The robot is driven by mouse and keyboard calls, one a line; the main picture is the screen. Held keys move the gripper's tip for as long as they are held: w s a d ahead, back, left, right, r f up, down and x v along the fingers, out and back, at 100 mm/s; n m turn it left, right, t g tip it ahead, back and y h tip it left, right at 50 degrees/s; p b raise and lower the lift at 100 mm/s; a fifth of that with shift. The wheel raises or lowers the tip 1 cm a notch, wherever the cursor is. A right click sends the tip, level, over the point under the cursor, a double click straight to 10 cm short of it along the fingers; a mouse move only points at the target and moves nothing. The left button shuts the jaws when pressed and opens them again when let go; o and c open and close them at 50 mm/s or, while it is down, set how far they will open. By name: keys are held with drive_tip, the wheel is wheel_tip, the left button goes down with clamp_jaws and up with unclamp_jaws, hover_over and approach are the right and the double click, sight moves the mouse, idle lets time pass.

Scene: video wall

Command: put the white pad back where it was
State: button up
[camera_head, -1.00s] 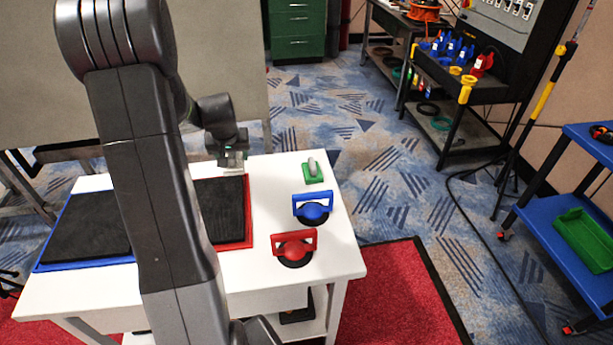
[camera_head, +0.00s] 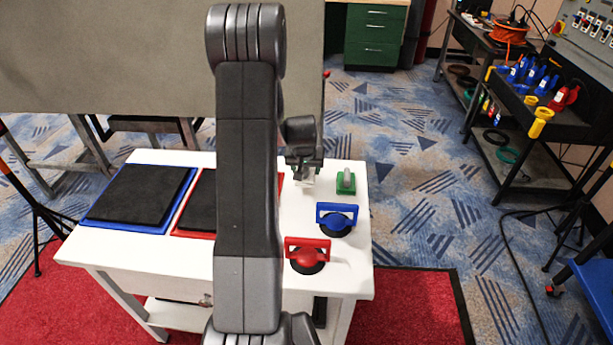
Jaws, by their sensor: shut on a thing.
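My gripper (camera_head: 304,176) is over the far right part of the white table, just left of the green pad. It is shut on a small pale piece at its fingertips, which looks like the white pad (camera_head: 307,182). The piece is small and partly hidden by the fingers, and I cannot tell whether it touches the tabletop. The green pad with a grey handle (camera_head: 346,183) stands on the table to the right of my gripper.
A blue suction lifter (camera_head: 337,221) and a red one (camera_head: 307,257) stand nearer on the white table (camera_head: 350,277). Dark panels lie in a blue tray (camera_head: 97,221) and a red tray (camera_head: 180,226) at left. A grey partition (camera_head: 110,60) stands behind.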

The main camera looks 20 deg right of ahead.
sight(306, 175)
drive_tip(key=shift+f, duration=1.65)
drive_tip(key=shift+f, duration=0.2)
drive_tip(key=o, duration=1)
drive_tip(key=shift+c, duration=0.2)
drive_tip(key=shift+r, duration=0.1)
drive_tip(key=shift+r, duration=0.2)
drive_tip(key=v, duration=1.2)
